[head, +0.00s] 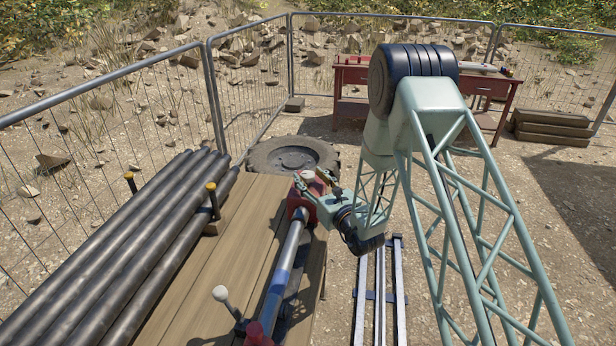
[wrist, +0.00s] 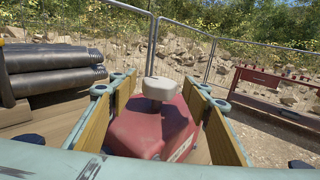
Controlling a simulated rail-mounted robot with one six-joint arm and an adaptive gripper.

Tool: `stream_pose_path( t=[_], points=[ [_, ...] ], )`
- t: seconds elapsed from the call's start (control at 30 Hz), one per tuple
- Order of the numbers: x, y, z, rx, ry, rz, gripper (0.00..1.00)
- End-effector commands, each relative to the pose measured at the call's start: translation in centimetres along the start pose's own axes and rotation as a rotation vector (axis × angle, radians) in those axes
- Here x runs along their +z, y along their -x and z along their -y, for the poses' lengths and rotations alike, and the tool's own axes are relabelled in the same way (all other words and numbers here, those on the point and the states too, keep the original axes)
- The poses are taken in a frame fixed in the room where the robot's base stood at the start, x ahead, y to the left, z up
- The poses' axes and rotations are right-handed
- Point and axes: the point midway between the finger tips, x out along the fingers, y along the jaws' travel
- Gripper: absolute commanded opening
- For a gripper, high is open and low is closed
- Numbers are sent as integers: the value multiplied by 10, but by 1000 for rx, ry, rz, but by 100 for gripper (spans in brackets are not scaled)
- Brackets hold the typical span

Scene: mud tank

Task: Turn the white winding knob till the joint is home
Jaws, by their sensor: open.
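The white winding knob (wrist: 158,88) stands on top of a red housing (wrist: 150,128) in the wrist view. In the head view the knob (head: 307,175) is small and partly crowded by my gripper (head: 316,185), above the red housing (head: 298,209) at the far end of the bench. My gripper's fingers (wrist: 163,92) are open, one on each side of the knob, with visible gaps to it. A grey pipe (head: 281,262) with a blue band runs from the red housing toward the near end of the bench. The joint itself is not clear to see.
Several dark pipes (head: 110,245) lie along the left of the wooden bench (head: 185,290), between upright posts. A white-balled lever (head: 220,293) and a red fitting (head: 257,335) are at the near end. A tyre (head: 290,155), rails (head: 379,290), a red table (head: 350,76) and mesh fence surround the bench.

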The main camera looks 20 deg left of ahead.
Motion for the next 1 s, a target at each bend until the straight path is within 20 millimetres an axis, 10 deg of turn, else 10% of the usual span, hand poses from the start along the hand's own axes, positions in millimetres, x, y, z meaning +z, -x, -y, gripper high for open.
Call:
stream_pose_path(
  t=[0.6, 1.0],
  points=[
    [0, 83, 0, 0, 0, -2, 44],
    [0, 104, 0, 0, 0, 0, 44]
  ],
)
